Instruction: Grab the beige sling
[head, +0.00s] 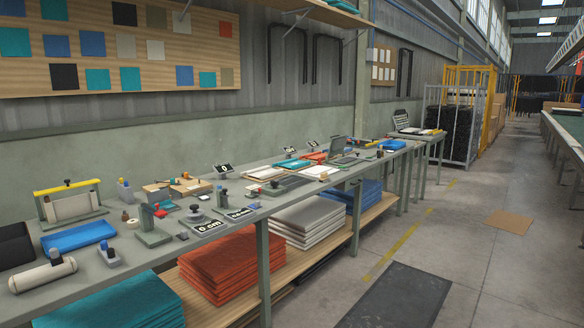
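A neat stack of pale, beige-grey folded cloths (308,216) lies on the low wooden shelf (232,307) under the long workbench, near the middle of the head view. It is the palest of the stacks and the nearest match to a beige sling. I cannot tell single slings apart for sure. A bench leg stands close to each side of the stack. Neither of my grippers is in view.
An orange-red stack (225,265) and a teal stack (120,302) lie nearer on the shelf, and a blue stack (360,194) lies farther. The grey workbench (285,206) above carries tools and trays. A dark mat (398,297) lies on the open floor.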

